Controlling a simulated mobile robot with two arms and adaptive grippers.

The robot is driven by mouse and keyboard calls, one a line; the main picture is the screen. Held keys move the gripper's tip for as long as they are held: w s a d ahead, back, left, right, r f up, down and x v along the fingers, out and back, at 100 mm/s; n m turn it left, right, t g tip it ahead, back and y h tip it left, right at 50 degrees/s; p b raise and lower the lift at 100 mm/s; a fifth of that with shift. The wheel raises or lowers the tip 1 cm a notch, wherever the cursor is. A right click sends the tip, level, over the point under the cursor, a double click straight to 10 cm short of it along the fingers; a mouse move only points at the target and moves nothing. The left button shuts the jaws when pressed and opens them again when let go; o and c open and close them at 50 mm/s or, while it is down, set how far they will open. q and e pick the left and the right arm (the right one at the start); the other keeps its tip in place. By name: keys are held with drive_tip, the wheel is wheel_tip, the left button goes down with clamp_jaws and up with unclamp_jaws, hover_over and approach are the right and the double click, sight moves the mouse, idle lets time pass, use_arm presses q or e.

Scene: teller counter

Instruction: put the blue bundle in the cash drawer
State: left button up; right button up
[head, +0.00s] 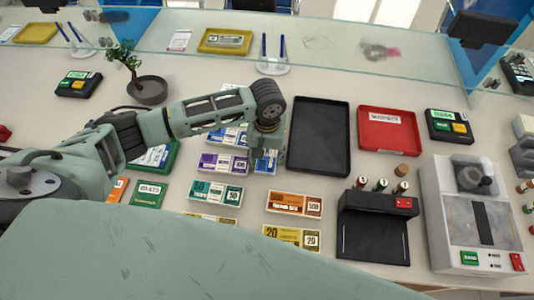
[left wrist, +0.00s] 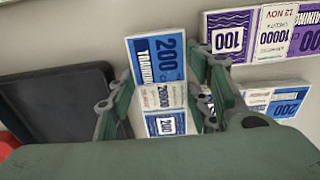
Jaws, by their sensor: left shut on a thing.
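My left gripper (head: 264,150) is left of the black tray, over the counter. It also shows in the left wrist view (left wrist: 160,88), with its fingers closed on either side of a blue bundle marked 200 (left wrist: 158,58). In the head view the gripper partly covers this bundle (head: 270,166). Whether it touches the counter is hard to tell. Another blue bundle (left wrist: 278,104) lies beside it. A shallow, empty black tray (head: 318,137) stands just to the right; I see no label naming a cash drawer. My right gripper is not in view.
Purple (head: 223,163), teal (head: 215,192), orange (head: 294,204) and yellow (head: 291,237) bundles lie around the gripper. A red tray (head: 388,130), black stamp holder (head: 374,225) and counting machine (head: 474,215) stand right. A glass screen runs behind. A potted plant (head: 147,90) stands left.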

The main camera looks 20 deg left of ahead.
use_arm(q)
drive_tip(key=o, duration=0.9)
drive_tip(key=shift+f, duration=0.1)
